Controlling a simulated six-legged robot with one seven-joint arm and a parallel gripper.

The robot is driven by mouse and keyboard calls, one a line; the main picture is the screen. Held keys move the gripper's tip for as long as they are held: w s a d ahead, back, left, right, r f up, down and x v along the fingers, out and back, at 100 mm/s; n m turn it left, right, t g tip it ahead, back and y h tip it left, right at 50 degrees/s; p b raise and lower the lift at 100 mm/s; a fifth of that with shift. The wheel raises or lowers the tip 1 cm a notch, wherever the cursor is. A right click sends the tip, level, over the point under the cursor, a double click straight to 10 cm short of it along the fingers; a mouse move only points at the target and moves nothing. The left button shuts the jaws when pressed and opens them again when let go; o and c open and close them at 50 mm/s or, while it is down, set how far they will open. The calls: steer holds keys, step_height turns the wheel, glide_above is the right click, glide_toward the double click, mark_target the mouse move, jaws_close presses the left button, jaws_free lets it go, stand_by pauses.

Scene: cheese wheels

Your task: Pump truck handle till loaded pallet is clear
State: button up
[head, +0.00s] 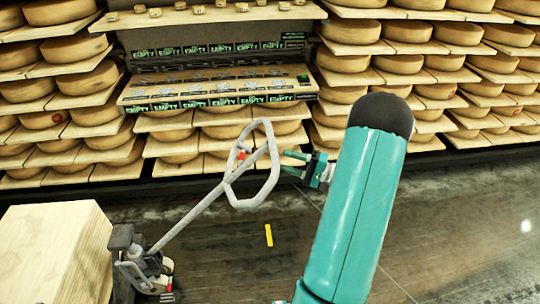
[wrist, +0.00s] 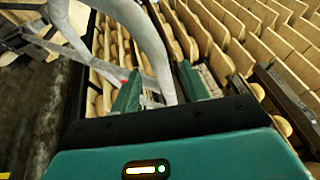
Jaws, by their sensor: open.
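The grey pump truck (head: 140,262) stands at the lower left in the head view. Its handle slants up to the right and ends in a grey loop (head: 232,184). A pale wooden load (head: 55,250) sits beside the truck at the left edge; any pallet under it is out of sight. My gripper (head: 283,162) is open at the right side of the loop. In the wrist view, the grey handle (wrist: 150,45) runs down between the two teal fingers of my gripper (wrist: 158,90). I cannot tell whether the fingers touch it.
Shelves of cheese wheels (head: 398,64) line the back wall. A shelf section with "EMPTY" labels (head: 220,88) stands behind the handle. A yellow strip (head: 268,235) lies on the dark floor (head: 470,225), which is clear at the right.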

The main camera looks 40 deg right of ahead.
steer(key=x, duration=0.6)
steer(key=shift+w, duration=0.25)
steer(key=shift+a+r, duration=0.1)
steer(key=shift+a, duration=0.05)
jaws_close()
